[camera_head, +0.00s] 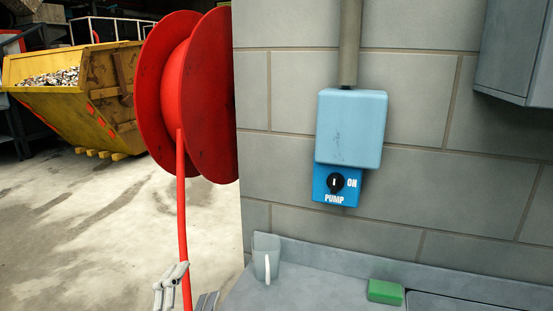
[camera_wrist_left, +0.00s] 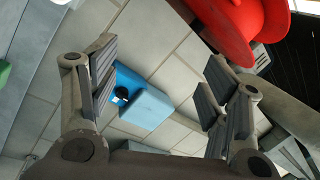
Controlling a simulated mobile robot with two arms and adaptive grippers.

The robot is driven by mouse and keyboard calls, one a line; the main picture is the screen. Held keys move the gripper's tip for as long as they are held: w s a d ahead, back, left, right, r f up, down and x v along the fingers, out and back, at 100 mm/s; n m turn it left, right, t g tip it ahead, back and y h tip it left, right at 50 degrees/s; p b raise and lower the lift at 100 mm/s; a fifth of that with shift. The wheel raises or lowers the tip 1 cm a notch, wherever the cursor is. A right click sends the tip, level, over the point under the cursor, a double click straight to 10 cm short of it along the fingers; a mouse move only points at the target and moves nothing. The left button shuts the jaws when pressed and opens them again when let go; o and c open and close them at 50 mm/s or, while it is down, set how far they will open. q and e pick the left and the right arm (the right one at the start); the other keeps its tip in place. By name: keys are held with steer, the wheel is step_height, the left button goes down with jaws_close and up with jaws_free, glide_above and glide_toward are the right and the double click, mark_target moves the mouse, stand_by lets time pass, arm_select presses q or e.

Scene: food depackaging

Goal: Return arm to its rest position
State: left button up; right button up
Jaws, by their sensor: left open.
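My left gripper (camera_head: 188,290) shows at the bottom edge of the head view, in front of the red hose and left of the grey counter. Its fingers are apart. In the left wrist view the same gripper (camera_wrist_left: 160,95) is open, with nothing between its fingers. Beyond them is the blue pump switch box (camera_wrist_left: 145,103) on the wall. In the head view the pump box (camera_head: 350,128) has a black knob (camera_head: 335,183) beside the word ON. My right gripper is in neither view.
A red hose reel (camera_head: 210,95) stands left of the wall, its hose hanging down. A grey cabinet (camera_head: 510,50) hangs upper right. A yellow skip (camera_head: 75,88) stands on open floor behind.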

arm_select(q)
steer(key=s+a+f+n+g+y, duration=0.2)
steer(key=s+a+f+n+g, duration=0.15)
steer(key=f, duration=0.55)
steer(key=s+a+f+n+g+y, duration=0.2)
steer(key=s+f+n+g, duration=0.3)
steer(key=f, duration=0.4)
steer(key=s+f+n+g, duration=0.2)
steer(key=s+f+g, duration=0.25)
steer(key=s, duration=0.35)
steer(key=s+f+n+g, duration=0.1)
steer(key=s+f+g, duration=0.3)
steer(key=s, duration=0.5)
steer(key=s+d+f+x, duration=0.1)
steer(key=s+x, duration=0.2)
steer(key=x, duration=1)
steer(key=s+x, duration=0.2)
steer(key=x, duration=1.1)
steer(key=s+a+f+g, duration=0.1)
steer(key=s+f, duration=1.6)
steer(key=shift+s+a+h, duration=0.3)
steer(key=shift+a, duration=0.1)
